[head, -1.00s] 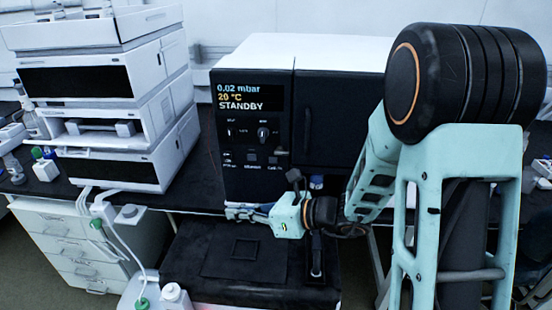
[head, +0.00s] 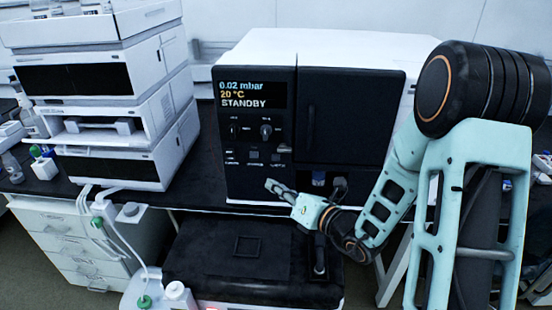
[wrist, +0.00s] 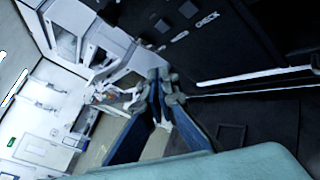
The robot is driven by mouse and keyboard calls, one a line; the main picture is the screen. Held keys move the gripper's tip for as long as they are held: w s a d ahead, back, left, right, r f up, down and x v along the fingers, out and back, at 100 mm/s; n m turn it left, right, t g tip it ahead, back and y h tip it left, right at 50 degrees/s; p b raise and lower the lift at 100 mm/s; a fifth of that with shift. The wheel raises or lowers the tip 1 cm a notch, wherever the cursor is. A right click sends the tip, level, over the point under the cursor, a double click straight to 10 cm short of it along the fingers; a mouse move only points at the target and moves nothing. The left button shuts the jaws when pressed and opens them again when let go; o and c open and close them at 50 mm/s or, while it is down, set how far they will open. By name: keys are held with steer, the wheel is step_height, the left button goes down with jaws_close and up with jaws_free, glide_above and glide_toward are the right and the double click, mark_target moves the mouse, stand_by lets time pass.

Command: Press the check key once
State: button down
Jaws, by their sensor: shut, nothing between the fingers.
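The dark control panel (head: 256,133) on the black-fronted instrument has a display reading 0.02 mbar, 20 °C, STANDBY, with two knobs and small keys below it. In the head view the key labels are too small to read. My gripper (head: 268,184) is shut and empty, just below the keys at the panel's lower right, pointing up-left. Its fingers also show in the wrist view (wrist: 160,76). I see no clear contact with a key.
A white chromatography stack (head: 120,165) stands to the left. A black-topped unit (head: 195,265) sits low in front, beneath my gripper. A white bottle (head: 177,296) and tubing are at lower left. The instrument's dark door (head: 350,120) is right of the panel.

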steer(key=w, duration=0.8)
steer(key=shift+w, duration=0.35)
steer(key=shift+d, duration=0.1)
stand_by(1.1)
steer(key=shift+w, duration=0.4)
steer(key=shift+w, duration=0.4)
stand_by(0.4)
stand_by(0.4)
steer(key=shift+s, duration=0.8)
steer(key=shift+s, duration=0.1)
steer(key=s, duration=0.4)
steer(key=shift+s, duration=0.4)
